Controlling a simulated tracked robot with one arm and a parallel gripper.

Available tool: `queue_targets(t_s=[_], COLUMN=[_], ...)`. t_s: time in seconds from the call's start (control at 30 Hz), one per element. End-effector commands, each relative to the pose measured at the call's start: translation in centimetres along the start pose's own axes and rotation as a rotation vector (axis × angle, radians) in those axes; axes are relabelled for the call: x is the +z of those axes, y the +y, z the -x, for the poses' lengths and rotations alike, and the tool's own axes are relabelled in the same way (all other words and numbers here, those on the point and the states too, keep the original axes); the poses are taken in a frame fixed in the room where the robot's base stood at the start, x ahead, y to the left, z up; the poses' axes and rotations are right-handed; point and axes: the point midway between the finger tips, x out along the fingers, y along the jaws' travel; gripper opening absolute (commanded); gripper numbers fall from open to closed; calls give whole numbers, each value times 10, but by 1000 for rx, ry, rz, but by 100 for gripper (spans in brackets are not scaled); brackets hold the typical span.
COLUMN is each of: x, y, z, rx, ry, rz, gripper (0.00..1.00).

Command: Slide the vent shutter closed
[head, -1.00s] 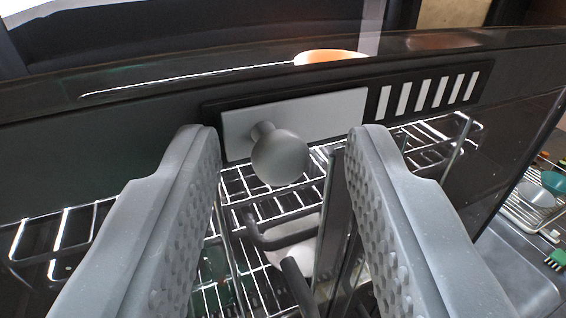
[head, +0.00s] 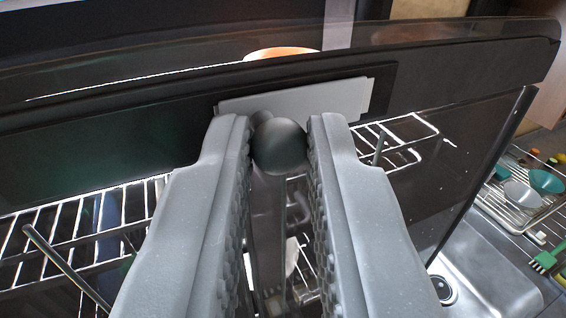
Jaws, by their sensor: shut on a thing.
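The vent shutter is a light grey plate (head: 340,98) in a black frame (head: 384,88) on a dark upright panel. The plate sits near the right end of the frame, with a narrow dark strip beyond it. No vent slots show. A round dark grey knob (head: 280,146) stands out from the plate. My gripper (head: 281,150) is shut on the knob, one finger on each side. The fingers hide the lower part of the plate and some of the frame to its left.
Wire racks (head: 75,235) show below and behind the panel. An orange rounded thing (head: 281,53) shows above the panel's top edge. At right are a steel sink (head: 485,275) and a drying rack with bowls (head: 520,195).

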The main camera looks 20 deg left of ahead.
Motion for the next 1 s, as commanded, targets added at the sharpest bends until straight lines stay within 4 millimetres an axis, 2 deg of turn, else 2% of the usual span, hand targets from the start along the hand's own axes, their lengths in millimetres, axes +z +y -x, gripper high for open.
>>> queue_targets(t_s=[0.4, 0.43, 0.5, 0.83, 1.0], x=[1, 1, 1, 0, 0], y=[1, 1, 1, 0, 0], z=[-2, -2, -1, 0, 12], rx=[-7, -7, -7, -9, -9], ry=[-2, -2, -2, -1, -1], rz=[0, 0, 0, 1, 1], gripper=[0, 21, 36, 36, 36])
